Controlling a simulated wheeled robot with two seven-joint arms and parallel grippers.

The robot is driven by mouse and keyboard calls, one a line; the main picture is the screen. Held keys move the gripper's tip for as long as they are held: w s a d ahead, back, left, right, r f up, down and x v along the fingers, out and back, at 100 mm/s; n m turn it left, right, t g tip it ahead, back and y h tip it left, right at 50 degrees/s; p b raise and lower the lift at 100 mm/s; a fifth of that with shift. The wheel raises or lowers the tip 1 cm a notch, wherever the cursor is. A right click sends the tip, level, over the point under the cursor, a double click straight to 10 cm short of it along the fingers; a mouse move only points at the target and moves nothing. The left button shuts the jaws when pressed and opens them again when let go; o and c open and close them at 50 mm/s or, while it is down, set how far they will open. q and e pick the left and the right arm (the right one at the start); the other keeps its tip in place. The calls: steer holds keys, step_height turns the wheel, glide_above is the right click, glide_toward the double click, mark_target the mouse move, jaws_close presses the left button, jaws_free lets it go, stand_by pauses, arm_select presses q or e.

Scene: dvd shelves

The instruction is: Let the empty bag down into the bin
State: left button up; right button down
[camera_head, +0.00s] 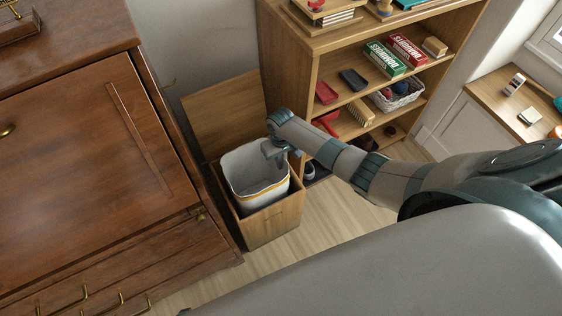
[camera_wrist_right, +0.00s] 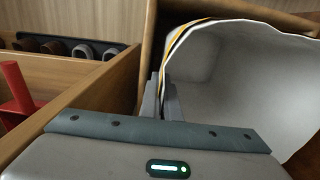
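The bin (camera_head: 272,222) is an open wooden box on the floor between the dark cabinet and the shelf, with its lid (camera_head: 222,108) raised at the back. The white bag (camera_head: 243,166), with a yellow and dark stripe, is spread open and empty within the bin's opening. Its lower part is hidden by the bin's walls. My right gripper (camera_head: 272,150) is at the bag's right rim. In the right wrist view, the fingers (camera_wrist_right: 166,102) are closed on the striped edge of the bag (camera_wrist_right: 235,85). My left gripper is not in view.
A dark wooden cabinet (camera_head: 85,150) stands close on the left. A wooden shelf (camera_head: 290,70) with game boxes (camera_head: 385,58), a basket (camera_head: 398,97) and brushes stands close behind on the right. Bare floor (camera_head: 335,215) lies in front of the shelf, right of the bin.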

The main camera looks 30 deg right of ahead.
steer(key=c, duration=1.9)
jaws_free()
steer(key=shift+d+r, duration=0.1)
steer(key=shift+r, duration=0.05)
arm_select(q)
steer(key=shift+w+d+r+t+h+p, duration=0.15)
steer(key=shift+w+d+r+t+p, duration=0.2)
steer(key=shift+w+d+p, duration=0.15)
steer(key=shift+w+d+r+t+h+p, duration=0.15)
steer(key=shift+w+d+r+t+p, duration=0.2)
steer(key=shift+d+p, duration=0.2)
arm_select(e)
steer(key=shift+a+r, duration=0.15)
steer(key=shift+r, duration=4.15)
steer(key=shift+a+r, duration=0.1)
steer(key=shift+r, duration=4.2)
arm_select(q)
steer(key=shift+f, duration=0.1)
